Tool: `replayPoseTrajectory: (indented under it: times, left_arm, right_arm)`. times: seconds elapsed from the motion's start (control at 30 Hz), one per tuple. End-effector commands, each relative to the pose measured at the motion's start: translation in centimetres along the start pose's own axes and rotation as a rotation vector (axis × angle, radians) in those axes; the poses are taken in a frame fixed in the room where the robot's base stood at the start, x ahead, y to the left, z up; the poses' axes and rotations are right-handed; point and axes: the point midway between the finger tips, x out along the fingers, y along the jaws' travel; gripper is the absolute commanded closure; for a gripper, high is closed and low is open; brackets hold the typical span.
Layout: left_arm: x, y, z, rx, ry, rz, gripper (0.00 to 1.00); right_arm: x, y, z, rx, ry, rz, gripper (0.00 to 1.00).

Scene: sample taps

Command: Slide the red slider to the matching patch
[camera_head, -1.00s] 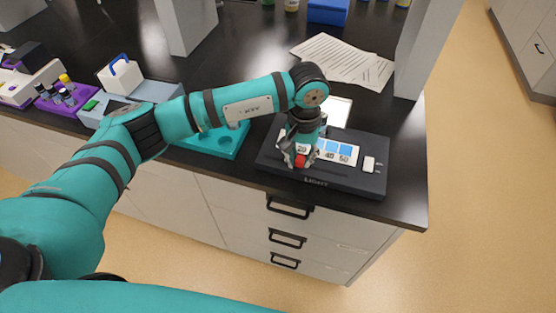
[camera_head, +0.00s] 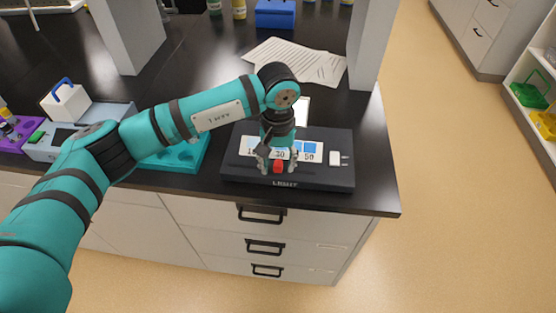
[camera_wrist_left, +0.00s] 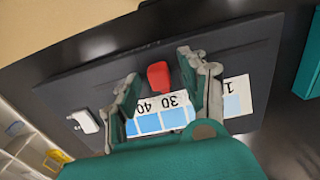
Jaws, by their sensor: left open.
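The red slider (camera_head: 278,168) stands at the front of a dark box marked LIGHT (camera_head: 240,172). Behind it is a white card (camera_head: 319,150) with numbers and blue patches; the slider is close to the 30. My left gripper (camera_head: 277,169) points down over the box, open, with a finger on each side of the slider. In the left wrist view the red slider (camera_wrist_left: 158,76) sits between the open fingers of the left gripper (camera_wrist_left: 160,70), apparently with gaps. The 20 patch is hidden behind a finger. My right gripper is not in view.
A white switch (camera_head: 335,158) is at the box's right end. A teal tray (camera_head: 185,158) stands to the left of the box. Papers (camera_head: 295,60) lie behind it, beside a grey pillar (camera_head: 372,45). The counter's front edge runs close to the box.

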Motion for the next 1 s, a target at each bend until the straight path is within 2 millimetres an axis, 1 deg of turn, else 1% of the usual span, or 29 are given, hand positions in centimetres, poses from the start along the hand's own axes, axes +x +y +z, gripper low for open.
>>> replayPoseTrajectory:
  times: [0.07,0.17,0.27,0.5,0.6,0.7,0.8,1.0]
  left_arm:
    - [-0.4,0.0,0.0,0.0,0.001,0.0,0.56]
    - [-1.5,0.0,-0.1,0.001,0.003,0.0,0.56]
    - [-3.4,0.0,-0.1,0.0,0.005,0.001,0.56]
    - [-8.6,0.0,-0.1,0.0,0.004,0.001,0.56]
    - [-10.2,0.0,-0.1,0.0,0.003,0.001,0.56]
    - [-11.2,0.0,-0.1,0.0,0.002,0.0,0.56]
    - [-11.8,0.0,0.0,0.0,0.001,-0.001,0.56]
    - [-12.0,0.0,0.0,0.0,0.0,0.0,0.56]
  right_arm:
    - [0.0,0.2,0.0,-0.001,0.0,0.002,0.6]
    - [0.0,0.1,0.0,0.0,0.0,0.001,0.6]
    - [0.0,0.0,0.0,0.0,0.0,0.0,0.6]
    - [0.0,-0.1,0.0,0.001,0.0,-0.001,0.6]
    - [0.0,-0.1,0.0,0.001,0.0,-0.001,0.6]
    - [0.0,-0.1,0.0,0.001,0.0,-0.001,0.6]
    - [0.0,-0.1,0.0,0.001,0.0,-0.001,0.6]
    - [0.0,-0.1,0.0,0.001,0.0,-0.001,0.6]
